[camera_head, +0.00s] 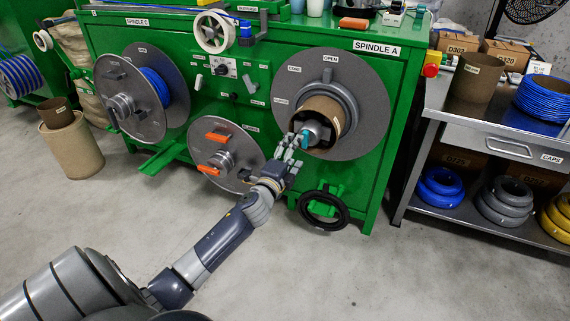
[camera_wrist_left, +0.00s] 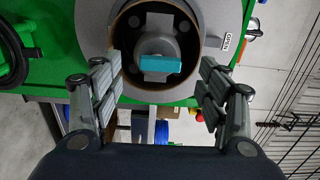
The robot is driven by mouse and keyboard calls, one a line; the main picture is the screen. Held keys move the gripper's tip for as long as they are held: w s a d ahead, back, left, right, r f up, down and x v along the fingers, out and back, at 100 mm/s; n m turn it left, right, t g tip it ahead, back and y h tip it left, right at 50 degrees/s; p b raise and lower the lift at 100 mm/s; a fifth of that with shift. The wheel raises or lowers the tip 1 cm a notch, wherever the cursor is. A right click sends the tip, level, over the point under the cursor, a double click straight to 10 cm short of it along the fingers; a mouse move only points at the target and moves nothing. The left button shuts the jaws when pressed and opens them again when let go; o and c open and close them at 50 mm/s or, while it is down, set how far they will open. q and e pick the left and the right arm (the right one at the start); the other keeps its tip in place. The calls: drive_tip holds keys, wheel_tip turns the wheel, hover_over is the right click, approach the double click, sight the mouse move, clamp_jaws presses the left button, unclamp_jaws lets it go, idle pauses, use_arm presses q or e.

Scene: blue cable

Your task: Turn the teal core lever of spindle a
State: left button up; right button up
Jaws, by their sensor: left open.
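The teal core lever (camera_wrist_left: 160,64) sits on the grey hub at the middle of spindle A, inside a brown cardboard core, and shows whole in the left wrist view. In the head view the teal lever (camera_head: 305,139) is partly behind my fingers. The round grey plate of spindle A (camera_head: 358,98) is on the green machine under its label (camera_head: 377,48). My left gripper (camera_head: 297,146) is in front of the hub. In the left wrist view its open fingers (camera_wrist_left: 158,90) stand on both sides of the lever, apart from it. My right gripper is not in view.
Spindle C (camera_head: 120,75) and a lower plate with orange levers (camera_head: 216,137) are to the left. A black handwheel (camera_head: 323,209) is below spindle A. A steel bench (camera_head: 470,107) with cable coils stands at right. The floor in front is clear.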

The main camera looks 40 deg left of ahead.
use_arm(q)
drive_tip(key=shift+v, duration=3)
